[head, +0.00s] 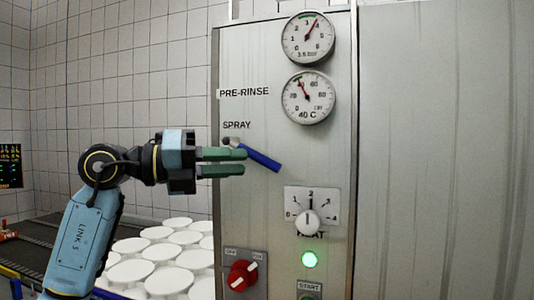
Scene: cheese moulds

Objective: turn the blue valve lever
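The blue valve lever (262,159) is on the grey panel under the "SPRAY" label. It slants down to the right from its dark pivot (230,142). My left gripper (245,162) comes in from the left with its two green fingers level, one above the other. A gap shows between the fingers, and nothing is visibly clamped. The upper fingertip overlaps the lever near its pivot in the head view; I cannot tell whether it touches. My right gripper is out of view.
Two gauges (308,38) sit high on the panel. A heat knob (308,221), a green light (310,260) and a red switch (242,276) are below the lever. White round moulds (168,254) stand lower left beside a dark conveyor (33,245).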

